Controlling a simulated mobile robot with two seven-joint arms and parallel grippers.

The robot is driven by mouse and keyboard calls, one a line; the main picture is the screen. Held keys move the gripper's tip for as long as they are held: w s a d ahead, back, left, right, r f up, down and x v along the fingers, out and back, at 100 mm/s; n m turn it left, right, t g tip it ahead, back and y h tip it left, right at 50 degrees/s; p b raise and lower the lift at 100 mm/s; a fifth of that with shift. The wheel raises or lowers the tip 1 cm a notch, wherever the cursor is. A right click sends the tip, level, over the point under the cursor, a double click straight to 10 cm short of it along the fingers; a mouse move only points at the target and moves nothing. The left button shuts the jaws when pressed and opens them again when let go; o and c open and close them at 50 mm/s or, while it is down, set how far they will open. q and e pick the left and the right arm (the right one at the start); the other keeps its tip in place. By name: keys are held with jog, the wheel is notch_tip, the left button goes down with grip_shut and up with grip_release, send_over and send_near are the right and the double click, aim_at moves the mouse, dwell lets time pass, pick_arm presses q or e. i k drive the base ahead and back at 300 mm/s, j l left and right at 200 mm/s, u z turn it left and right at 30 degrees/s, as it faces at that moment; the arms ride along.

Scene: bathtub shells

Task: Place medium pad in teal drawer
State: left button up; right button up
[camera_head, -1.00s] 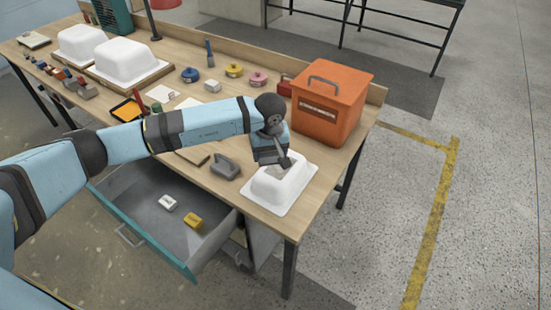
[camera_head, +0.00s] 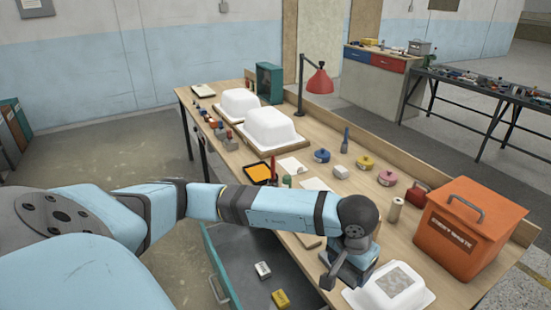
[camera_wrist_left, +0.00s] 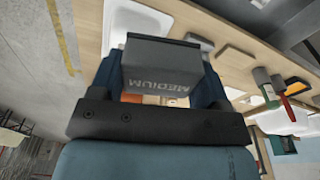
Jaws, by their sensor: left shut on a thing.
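The medium pad (camera_wrist_left: 160,75) is a dark grey block lettered "MEDIUM". In the left wrist view it sits between the fingers of my left gripper (camera_wrist_left: 155,85), which is shut on it. In the head view my left gripper (camera_head: 350,270) is over the workbench, just left of the nearest white tub shell (camera_head: 405,297); the pad is hard to make out there. The teal drawer (camera_head: 222,268) is pulled open below the bench, left of the gripper and partly hidden by my arm. A white block (camera_head: 262,270) and a yellow block (camera_head: 281,298) lie inside. My right gripper is not visible.
The near shell has a rough grey patch (camera_head: 397,278) on top. An orange waste bin (camera_head: 465,230) stands right of it. Two white shells (camera_head: 268,128), a red lamp (camera_head: 319,82), coloured round tins (camera_head: 364,162) and an orange-filled tray (camera_head: 258,172) are farther along the bench.

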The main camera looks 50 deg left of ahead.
aim_at(253, 264)
jog(key=j+z, duration=0.15)
jog(key=j, duration=1.9)
jog(key=k, duration=0.05)
